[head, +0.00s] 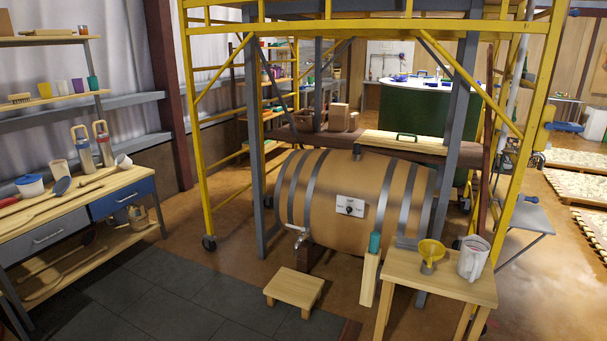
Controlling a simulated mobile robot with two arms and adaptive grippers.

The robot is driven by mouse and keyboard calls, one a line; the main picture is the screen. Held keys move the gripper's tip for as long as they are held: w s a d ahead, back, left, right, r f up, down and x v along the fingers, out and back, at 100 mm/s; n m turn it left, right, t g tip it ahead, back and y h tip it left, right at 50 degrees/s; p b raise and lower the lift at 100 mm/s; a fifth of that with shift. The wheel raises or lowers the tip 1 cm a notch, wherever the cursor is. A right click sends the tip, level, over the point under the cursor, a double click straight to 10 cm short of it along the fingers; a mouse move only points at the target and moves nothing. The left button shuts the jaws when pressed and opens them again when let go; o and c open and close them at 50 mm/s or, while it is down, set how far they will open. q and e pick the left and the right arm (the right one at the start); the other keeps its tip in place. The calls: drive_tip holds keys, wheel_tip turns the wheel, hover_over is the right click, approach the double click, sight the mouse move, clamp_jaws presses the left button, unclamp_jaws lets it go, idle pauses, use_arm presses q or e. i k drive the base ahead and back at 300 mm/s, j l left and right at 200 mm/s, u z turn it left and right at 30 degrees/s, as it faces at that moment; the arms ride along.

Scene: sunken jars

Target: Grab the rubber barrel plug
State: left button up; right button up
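A large wooden barrel (325,185) with dark metal hoops lies on its side in the middle of the head view, under a yellow scaffold. A small dark plug-like piece (357,152) stands at the top of the barrel; it may be the rubber plug, but it is too small to be sure. A white plate with a dark round spot (350,207) is on the barrel's side. A metal tap (299,236) sits at its lower left. Neither of my grippers is in view.
A low wooden stool (293,287) stands before the barrel. A small table (450,287) at right holds a yellow funnel (431,251) and a pitcher (473,259). A board with a green handle (370,275) leans there. Scaffold posts flank the barrel; dark floor mats (150,290) are clear.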

sight(357, 150)
drive_tip(key=i+z, duration=0.15)
drive_tip(key=i, duration=0.3)
drive_tip(key=i+j+z, duration=0.15)
drive_tip(key=i, duration=0.3)
drive_tip(key=i+j+z, duration=0.15)
drive_tip(key=i, duration=0.3)
drive_tip(key=i+j+z, duration=0.2)
drive_tip(key=i, duration=0.2)
